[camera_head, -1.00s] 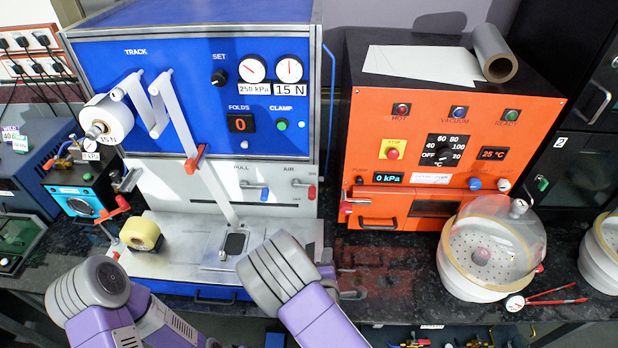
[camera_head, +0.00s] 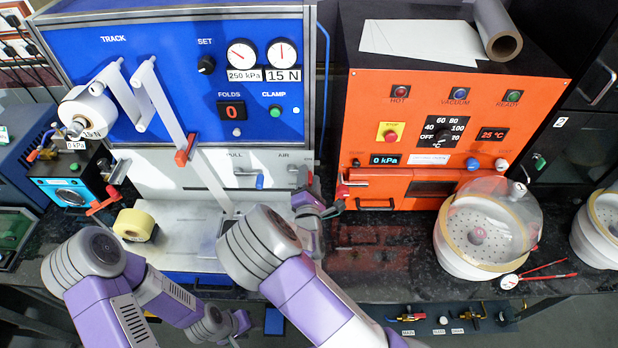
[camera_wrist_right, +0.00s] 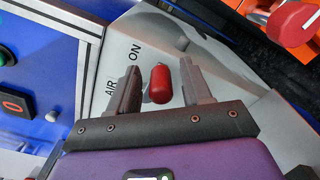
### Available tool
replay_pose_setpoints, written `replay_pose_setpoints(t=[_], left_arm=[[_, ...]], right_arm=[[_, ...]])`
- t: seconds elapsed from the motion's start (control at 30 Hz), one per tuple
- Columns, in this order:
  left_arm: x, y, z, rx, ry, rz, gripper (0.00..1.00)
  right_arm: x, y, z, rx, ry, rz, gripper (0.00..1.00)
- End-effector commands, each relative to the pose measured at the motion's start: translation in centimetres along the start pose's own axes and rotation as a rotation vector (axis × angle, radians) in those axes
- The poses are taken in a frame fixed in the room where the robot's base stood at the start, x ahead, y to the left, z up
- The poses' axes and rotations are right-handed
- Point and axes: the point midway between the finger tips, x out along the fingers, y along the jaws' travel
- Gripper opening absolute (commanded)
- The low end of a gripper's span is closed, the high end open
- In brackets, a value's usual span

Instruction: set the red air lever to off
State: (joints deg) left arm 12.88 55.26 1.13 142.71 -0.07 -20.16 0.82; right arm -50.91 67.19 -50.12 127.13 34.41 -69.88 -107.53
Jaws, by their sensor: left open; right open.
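The red air lever (camera_wrist_right: 158,84) shows in the right wrist view, its handle between the two fingers of my right gripper (camera_wrist_right: 161,88). The fingers are open, one on each side, with visible gaps. The printed words AIR and ON are beside the handle. In the head view the red handle (camera_head: 309,178) is on the white panel, just above my right gripper (camera_head: 330,207). My left gripper (camera_head: 240,321) is low, in front of the bench edge, apart from the lever; its fingers are hard to make out there.
A blue-handled pull lever (camera_head: 260,181) is left of the air lever. The orange oven (camera_head: 440,125) with its own red handle (camera_head: 342,191) stands close on the right.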

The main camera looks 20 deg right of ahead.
Motion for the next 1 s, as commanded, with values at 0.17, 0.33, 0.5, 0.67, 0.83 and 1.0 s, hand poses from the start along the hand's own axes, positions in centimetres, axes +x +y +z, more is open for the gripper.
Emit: replay_pose_setpoints(t=[0.17, 0.33, 0.5, 0.67, 0.83, 1.0], left_arm=[[0.0, 0.0, 0.0, 0.0, 0.0, 0.0, 0.43], [0.0, 0.0, 0.0, 0.0, 0.0, 0.0, 0.43], [0.0, 0.0, -0.01, 0.0, 0.0, 0.0, 0.43], [0.0, 0.0, -0.01, 0.0, 0.0, 0.0, 0.43], [0.09, -0.03, -0.01, 0.0, 0.0, 0.0, 0.43], [0.56, -0.21, -0.03, 0.0, 0.0, 0.0, 0.43]], right_arm=[[0.12, -0.04, -0.01, 0.0, 0.0, -0.001, 0.49], [0.1, -0.04, -0.01, 0.0, 0.0, -0.001, 0.33], [0.08, -0.06, -0.01, 0.0, 0.0, -0.001, 0.07], [0.06, -0.11, -0.03, -0.001, 0.001, -0.003, 0.0], [0.03, -0.23, -0.11, 0.004, 0.002, -0.005, 0.0], [0.01, -0.57, -0.35, 0.044, 0.004, -0.007, 0.0]])
